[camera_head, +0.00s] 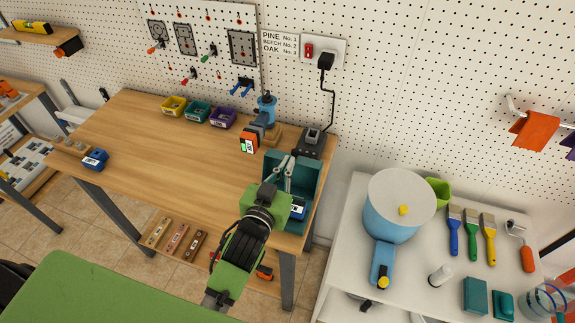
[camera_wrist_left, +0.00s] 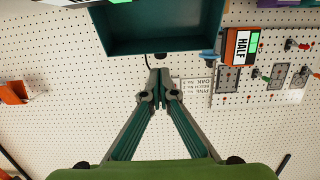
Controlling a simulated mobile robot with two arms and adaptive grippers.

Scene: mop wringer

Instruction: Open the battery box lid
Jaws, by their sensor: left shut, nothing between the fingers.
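The teal battery box (camera_head: 308,184) stands at the right end of the wooden workbench. A tall teal part rises at its back and looks like the lid standing up, but my gripper covers much of it. A blue battery-like block with a white label (camera_head: 297,211) shows at the box's front. My left gripper (camera_head: 284,160) is over the box, shut and empty. In the left wrist view its fingertips (camera_wrist_left: 157,74) meet just below a hollow teal shell (camera_wrist_left: 155,46). I cannot tell whether they touch it. My right gripper is not in view.
An orange-and-black block marked HALF (camera_head: 249,143) and a blue-topped tool (camera_head: 266,108) stand behind the box. A black charger (camera_head: 311,143) is plugged into the wall. Yellow, teal and purple bins (camera_head: 197,111) line the back. The bench's middle (camera_head: 165,155) is clear.

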